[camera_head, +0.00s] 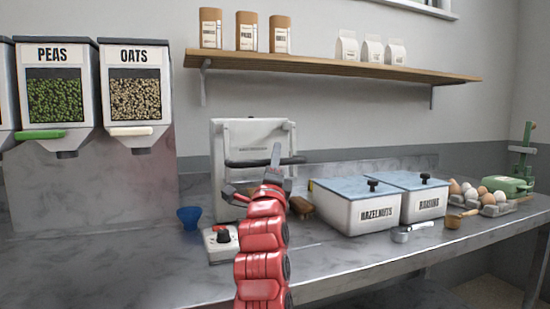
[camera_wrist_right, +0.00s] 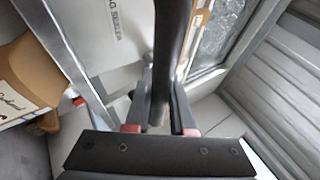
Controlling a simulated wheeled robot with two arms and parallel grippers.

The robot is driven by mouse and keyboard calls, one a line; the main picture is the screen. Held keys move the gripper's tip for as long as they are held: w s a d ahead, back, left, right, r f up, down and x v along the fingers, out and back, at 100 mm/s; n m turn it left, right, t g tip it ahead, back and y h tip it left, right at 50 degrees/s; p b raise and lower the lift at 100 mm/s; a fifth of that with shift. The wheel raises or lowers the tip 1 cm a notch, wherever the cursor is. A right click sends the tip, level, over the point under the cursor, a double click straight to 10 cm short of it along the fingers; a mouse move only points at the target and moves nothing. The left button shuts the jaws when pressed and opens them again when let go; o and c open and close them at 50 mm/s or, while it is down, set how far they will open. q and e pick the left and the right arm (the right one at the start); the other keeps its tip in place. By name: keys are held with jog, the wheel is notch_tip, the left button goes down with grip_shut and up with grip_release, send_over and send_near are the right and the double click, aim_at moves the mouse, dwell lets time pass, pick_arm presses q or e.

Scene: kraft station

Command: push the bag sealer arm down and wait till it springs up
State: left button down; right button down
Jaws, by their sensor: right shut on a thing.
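The bag sealer (camera_head: 226,136) is a white machine in the middle of the counter against the wall. Its dark sealer arm (camera_head: 242,163) runs across its front. In the right wrist view, a dark bar (camera_wrist_right: 172,50), which looks like the sealer arm, runs between the fingers, and part of the white panel with sealer lettering (camera_wrist_right: 115,45) shows behind it. My right gripper (camera_head: 275,165) is at the front of the sealer, shut on the arm; it also shows in the wrist view (camera_wrist_right: 161,125). My own arm hides the sealer's lower front. My left gripper is not in view.
Hazelnuts (camera_head: 350,213) and raisins (camera_head: 423,205) bins stand right.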

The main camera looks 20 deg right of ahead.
dwell(0.6)
jog(key=c, duration=0.8)
grip_release()
jog(key=shift+s, duration=0.2)
jog(key=shift+o, duration=0.2)
